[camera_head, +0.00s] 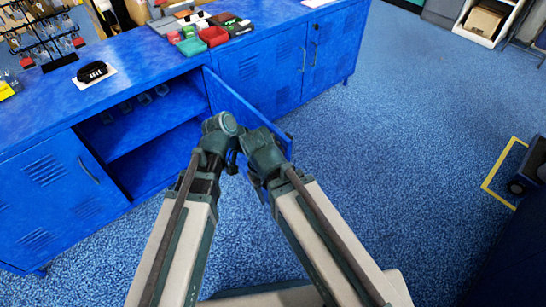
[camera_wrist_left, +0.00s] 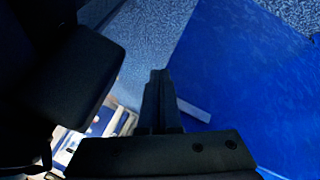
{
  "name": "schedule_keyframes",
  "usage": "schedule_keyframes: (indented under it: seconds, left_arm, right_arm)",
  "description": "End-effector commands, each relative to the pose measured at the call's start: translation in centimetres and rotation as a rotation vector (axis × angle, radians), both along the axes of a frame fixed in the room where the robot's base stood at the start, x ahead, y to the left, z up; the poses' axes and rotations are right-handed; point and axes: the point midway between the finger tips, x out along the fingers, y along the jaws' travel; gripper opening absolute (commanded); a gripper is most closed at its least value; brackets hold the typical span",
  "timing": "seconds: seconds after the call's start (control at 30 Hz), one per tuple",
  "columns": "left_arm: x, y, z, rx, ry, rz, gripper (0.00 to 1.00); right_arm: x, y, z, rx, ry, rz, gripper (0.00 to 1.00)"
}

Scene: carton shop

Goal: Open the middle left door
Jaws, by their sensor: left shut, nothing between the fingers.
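The blue cabinet has one door (camera_head: 232,98) standing open, swung out into the room from the right side of a shelved opening. The door to the left of the opening (camera_head: 50,185) is shut, with a handle near its right edge. My left gripper (camera_wrist_left: 159,76) is shut and empty in the left wrist view. A broad blue panel (camera_wrist_left: 245,85) shows beside its fingers; contact cannot be told. In the head view both arms end close together in front of the open door, and their wrists hide the fingers. The right gripper's fingers cannot be made out.
Inside the opening (camera_head: 155,120) is a shelf with a few small items. Shut doors (camera_head: 330,45) continue to the right. The top (camera_head: 130,55) carries a black cap (camera_head: 93,71), red bins (camera_head: 213,36) and other goods. Blue carpet (camera_head: 400,130) is clear to the right.

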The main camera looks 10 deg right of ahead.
Motion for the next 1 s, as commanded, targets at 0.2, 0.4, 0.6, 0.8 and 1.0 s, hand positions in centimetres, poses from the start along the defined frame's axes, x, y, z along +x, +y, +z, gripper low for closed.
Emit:
schedule_keyframes:
  seconds: [0.2, 0.4, 0.6, 0.8, 1.0]
  left_arm:
    - [-0.5, 1.9, 3.3, 0.000, -0.001, 0.003, 0.00]
    - [-0.9, 4.1, 6.4, 0.000, 0.001, 0.003, 0.00]
    - [-1.3, 6.1, 8.9, -0.001, 0.001, 0.003, 0.00]
    - [-1.6, 7.3, 10.3, -0.001, 0.000, 0.002, 0.00]
    - [-1.7, 7.8, 10.8, 0.000, 0.000, 0.000, 0.00]
  right_arm:
    - [0.0, 0.0, 3.3, 0.002, 0.001, -0.001, 0.50]
    - [0.0, 0.0, 6.4, 0.002, 0.001, -0.001, 0.50]
    - [0.0, 0.0, 8.9, 0.002, 0.001, -0.001, 0.50]
    - [0.0, 0.0, 10.3, 0.002, 0.001, -0.001, 0.50]
    - [0.0, 0.0, 10.8, 0.002, 0.001, -0.001, 0.50]
